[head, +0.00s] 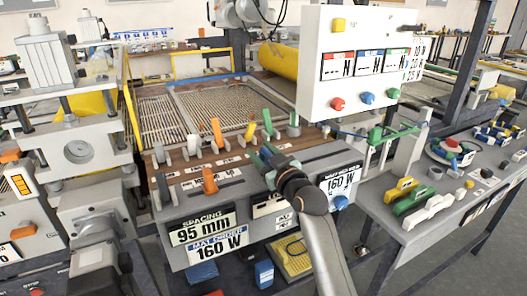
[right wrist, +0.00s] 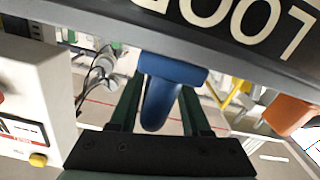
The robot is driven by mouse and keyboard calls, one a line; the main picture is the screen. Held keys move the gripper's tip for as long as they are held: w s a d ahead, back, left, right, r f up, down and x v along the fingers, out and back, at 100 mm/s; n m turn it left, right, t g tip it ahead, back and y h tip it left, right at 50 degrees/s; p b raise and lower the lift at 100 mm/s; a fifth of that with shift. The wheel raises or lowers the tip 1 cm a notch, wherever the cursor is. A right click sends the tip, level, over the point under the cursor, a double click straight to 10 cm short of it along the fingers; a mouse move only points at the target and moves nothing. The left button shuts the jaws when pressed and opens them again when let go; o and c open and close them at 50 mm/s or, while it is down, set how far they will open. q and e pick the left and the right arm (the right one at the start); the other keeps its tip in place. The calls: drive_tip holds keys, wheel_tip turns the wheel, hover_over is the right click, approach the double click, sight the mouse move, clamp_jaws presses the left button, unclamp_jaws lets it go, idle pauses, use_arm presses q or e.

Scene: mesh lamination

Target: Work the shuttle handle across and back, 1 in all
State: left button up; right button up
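My right gripper (head: 262,157) is over the control deck of the mesh machine, beside the row of coloured handles. In the right wrist view, a blue handle (right wrist: 158,100) stands between its two dark green fingers (right wrist: 160,108). The fingers look apart, with a narrow gap beside the handle; contact cannot be made out. In the head view the gripper hides this handle. I cannot tell from labels which handle is the shuttle handle. The mesh (head: 215,100) lies flat behind the deck. My left gripper is not in view.
Close by are an orange handle (head: 216,132), a white handle (head: 193,145), a green handle (head: 267,122) and a lower orange handle (head: 209,181). A white display box (head: 350,60) hangs behind right. A grey side table (head: 390,195) holds coloured parts.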

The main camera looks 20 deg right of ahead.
drive_tip(key=shift+d, duration=0.15)
drive_tip(key=shift+s, duration=0.1)
drive_tip(key=shift+s, duration=0.25)
drive_tip(key=s, duration=0.8)
drive_tip(key=s+d+b, duration=0.1)
drive_tip(key=s, duration=0.2)
drive_tip(key=shift+s, duration=0.4)
drive_tip(key=w+m, duration=0.1)
drive_tip(key=w, duration=0.2)
drive_tip(key=w+m+b, duration=0.1)
drive_tip(key=w+m, duration=0.1)
drive_tip(key=w, duration=0.2)
drive_tip(key=w+m, duration=0.1)
drive_tip(key=w, duration=0.2)
drive_tip(key=shift+w+a+r+m, duration=0.15)
drive_tip(key=shift+a+m, duration=0.05)
drive_tip(key=shift+m, duration=0.1)
